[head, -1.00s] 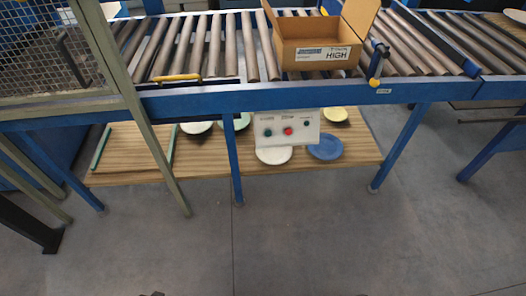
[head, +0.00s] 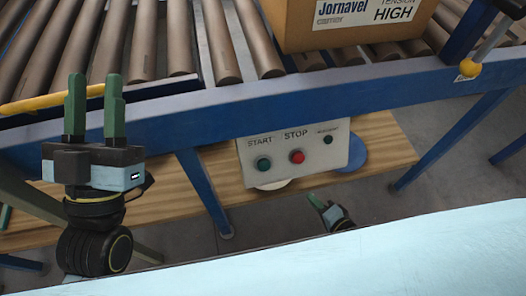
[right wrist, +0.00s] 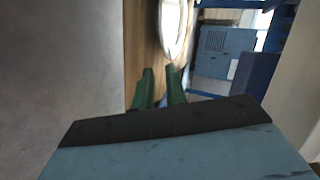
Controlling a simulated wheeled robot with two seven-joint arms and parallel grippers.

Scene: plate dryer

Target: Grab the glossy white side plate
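The white plate (head: 272,185) lies on the wooden lower shelf under the conveyor. In the head view, the control box hides most of it and only its front edge shows. In the right wrist view a glossy white plate (right wrist: 174,28) is seen at a steep angle, just beyond the fingertips. My right gripper (right wrist: 159,70) is open and empty, its green fingers pointing toward the plate with no clear contact. In the head view my right gripper (head: 313,198) is low, in front of the shelf and right of the plate. My left gripper (head: 95,86) is open and empty, raised before the conveyor.
The control box (head: 294,153) with start and stop buttons hangs above the plate. A blue plate (head: 352,158) shows partly behind its right side. Blue table legs (head: 207,190) flank the shelf (head: 385,150). A cardboard box (head: 345,25) stands on the rollers above.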

